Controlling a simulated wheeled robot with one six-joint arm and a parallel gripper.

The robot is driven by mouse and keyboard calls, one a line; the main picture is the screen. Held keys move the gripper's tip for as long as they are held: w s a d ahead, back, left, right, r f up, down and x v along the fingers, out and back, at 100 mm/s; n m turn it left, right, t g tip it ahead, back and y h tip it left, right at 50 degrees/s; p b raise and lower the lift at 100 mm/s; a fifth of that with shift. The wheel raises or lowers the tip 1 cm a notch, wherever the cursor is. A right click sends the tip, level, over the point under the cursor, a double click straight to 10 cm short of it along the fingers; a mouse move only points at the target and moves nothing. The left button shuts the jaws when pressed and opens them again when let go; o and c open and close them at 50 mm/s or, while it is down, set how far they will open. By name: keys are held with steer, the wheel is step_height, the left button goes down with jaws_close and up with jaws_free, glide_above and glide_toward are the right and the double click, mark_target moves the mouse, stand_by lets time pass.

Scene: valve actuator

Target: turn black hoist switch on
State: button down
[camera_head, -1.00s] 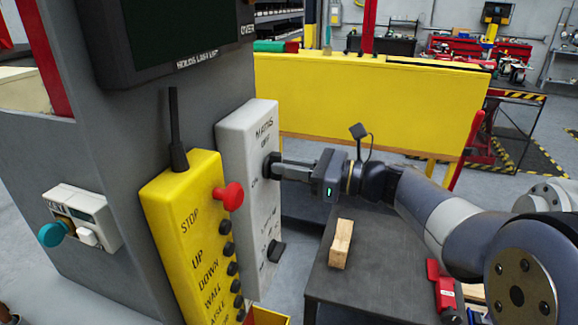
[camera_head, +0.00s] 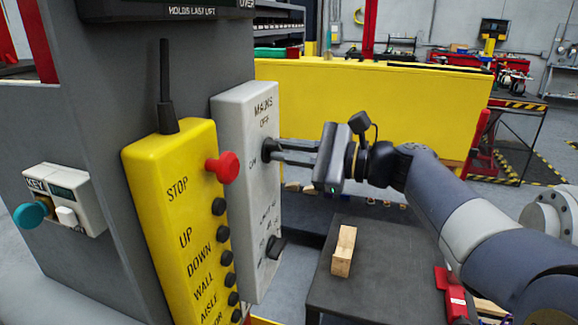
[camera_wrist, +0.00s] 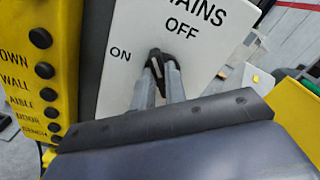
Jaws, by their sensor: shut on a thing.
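The grey-white switch box (camera_head: 232,150) is fixed to the grey column, with MAINS, OFF and ON printed on its face. Its upper black rotary switch (camera_head: 267,147) is between the fingers of my gripper (camera_head: 276,151). In the wrist view the black switch (camera_wrist: 155,53) sits between ON at left and OFF at upper right, and my gripper (camera_wrist: 162,72) is shut on it. The fingers partly hide the switch, so I cannot tell its exact setting. A second black switch (camera_head: 277,247) sits lower on the box, with lettering too small to read.
A yellow pendant (camera_head: 175,220) with a red stop knob (camera_head: 222,167) and several black buttons stands close left of the box. A key box (camera_head: 65,200) is further left. A dark table (camera_head: 375,275) with a wooden block (camera_head: 344,251) lies below my arm.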

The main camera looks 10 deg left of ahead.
steer(key=shift+s+f+n+b, duration=0.1)
steer(key=shift+f+n+b, duration=0.05)
steer(key=shift+n+b, duration=1.4)
steer(key=shift+f+n+b, duration=0.15)
steer(key=shift+n+b, duration=1.3)
steer(key=shift+n, duration=0.2)
steer(key=shift+s+f+n+b, duration=0.1)
steer(key=shift+f+n+b, duration=0.05)
steer(key=shift+n+b, duration=1.4)
steer(key=c, duration=1.4)
jaws_free()
steer(key=shift+r, duration=0.1)
steer(key=shift+c, duration=0.2)
steer(key=d, duration=1)
steer(key=shift+s+d, duration=0.4)
steer(key=shift+a, duration=0.1)
